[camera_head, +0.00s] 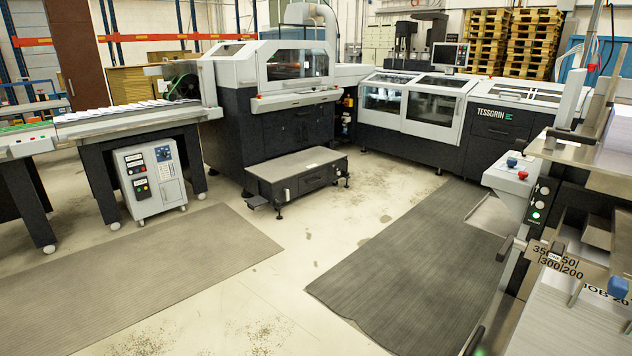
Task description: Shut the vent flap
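I cannot pick out a vent flap for sure in the head view. A pale bent duct (327,22) rises behind the grey and black stitching machine (298,60) at the back middle. The machine's dark window (298,65) is in its upper front. The long machine marked TESSGRIN (490,112) stands to the right, with clear-windowed covers (412,98) that look down. My gripper is not in view.
A low grey box unit (297,174) stands before the stitching machine. A wheeled control cabinet (150,180) is under the left conveyor (130,112). Two ribbed mats (140,265) (415,265) lie on open floor. A control post (512,172) and metal trays stand close at right.

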